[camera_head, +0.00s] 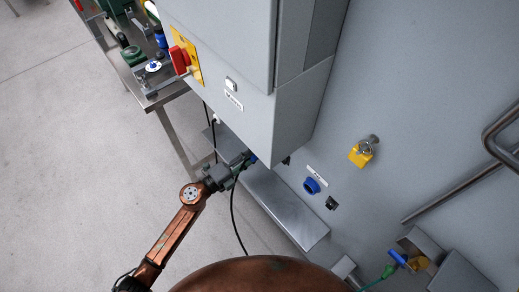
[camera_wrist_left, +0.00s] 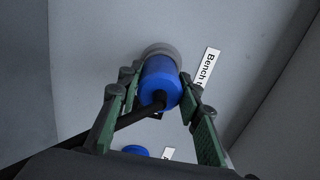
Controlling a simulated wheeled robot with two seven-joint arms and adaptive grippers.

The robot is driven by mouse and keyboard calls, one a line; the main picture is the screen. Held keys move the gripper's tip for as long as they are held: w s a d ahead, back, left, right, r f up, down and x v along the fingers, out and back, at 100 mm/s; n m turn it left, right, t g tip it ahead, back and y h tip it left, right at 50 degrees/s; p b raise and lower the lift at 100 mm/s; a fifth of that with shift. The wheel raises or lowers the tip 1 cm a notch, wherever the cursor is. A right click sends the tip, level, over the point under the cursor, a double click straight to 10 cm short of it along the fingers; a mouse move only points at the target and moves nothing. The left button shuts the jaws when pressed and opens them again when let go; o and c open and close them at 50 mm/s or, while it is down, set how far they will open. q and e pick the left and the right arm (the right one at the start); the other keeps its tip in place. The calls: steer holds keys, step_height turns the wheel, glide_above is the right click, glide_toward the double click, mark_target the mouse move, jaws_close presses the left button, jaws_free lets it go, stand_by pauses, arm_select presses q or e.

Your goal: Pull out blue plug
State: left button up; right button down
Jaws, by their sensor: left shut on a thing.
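The blue plug (camera_wrist_left: 160,82) sits between the green fingers of my left gripper (camera_wrist_left: 158,98), which is shut on it. A grey round collar (camera_wrist_left: 160,50) is at the plug's far end, against the grey panel; the plug looks seated there. A black cable (camera_wrist_left: 130,115) leaves the near end of the plug. In the head view my left gripper (camera_head: 245,161) is at the lower edge of the grey cabinet, with only a bit of the blue plug (camera_head: 253,158) showing. My right gripper is not in view.
A blue round fitting (camera_head: 312,186) and a black socket (camera_head: 331,203) are on the wall to the right. A metal ledge (camera_head: 285,208) lies below. The black cable hangs towards the floor. A steel table (camera_head: 160,90) stands at upper left.

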arm_select(q)
steer(key=shift+v, duration=1.4)
steer(key=shift+r, duration=0.1)
steer(key=p+v, duration=0.1)
steer(key=v, duration=0.5)
